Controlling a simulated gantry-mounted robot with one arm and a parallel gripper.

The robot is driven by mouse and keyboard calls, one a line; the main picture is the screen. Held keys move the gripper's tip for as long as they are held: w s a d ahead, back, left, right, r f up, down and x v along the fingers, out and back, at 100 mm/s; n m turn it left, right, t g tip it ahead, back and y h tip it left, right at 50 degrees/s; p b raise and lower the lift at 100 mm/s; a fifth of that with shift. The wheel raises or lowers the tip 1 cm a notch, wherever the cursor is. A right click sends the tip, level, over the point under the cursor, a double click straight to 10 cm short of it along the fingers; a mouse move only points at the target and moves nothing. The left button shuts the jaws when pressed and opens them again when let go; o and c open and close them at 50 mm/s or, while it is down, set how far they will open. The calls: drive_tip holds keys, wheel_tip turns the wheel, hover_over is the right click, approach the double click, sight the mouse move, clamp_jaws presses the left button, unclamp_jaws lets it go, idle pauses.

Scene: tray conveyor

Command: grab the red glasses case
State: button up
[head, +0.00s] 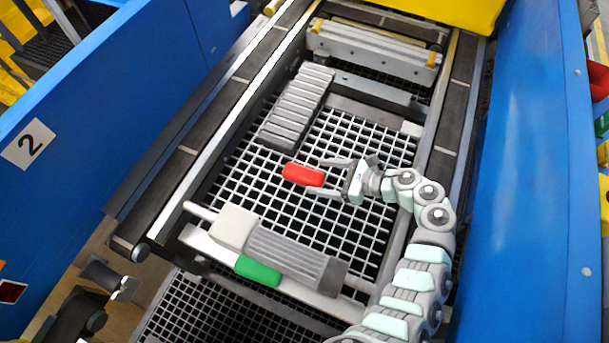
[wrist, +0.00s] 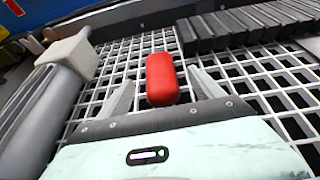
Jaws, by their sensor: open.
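The red glasses case (head: 303,175) lies on the white grid floor of the tray in the head view. It also shows in the wrist view (wrist: 161,79), ahead of my fingers and in line with the gap between them. My gripper (head: 316,177) is open and low over the grid, to the right of the case. In the wrist view my gripper (wrist: 158,92) has one finger on each side of the case's near end. I cannot tell whether either finger touches it.
A grey ribbed block (head: 297,106) lies behind the case. A beige block (head: 234,227), a grey ribbed bar and a green object (head: 257,271) lie along the tray's front edge. Blue walls (head: 527,180) stand on both sides. Open grid surrounds the case.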

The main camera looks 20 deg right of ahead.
sight(305, 174)
drive_tip(key=b+x, duration=0.1)
drive_tip(key=x, duration=0.5)
drive_tip(key=shift+w+a, duration=0.1)
drive_tip(key=shift+a, duration=0.1)
drive_tip(key=shift+d, duration=0.1)
drive_tip(key=shift+r, duration=0.1)
drive_tip(key=c, duration=1.5)
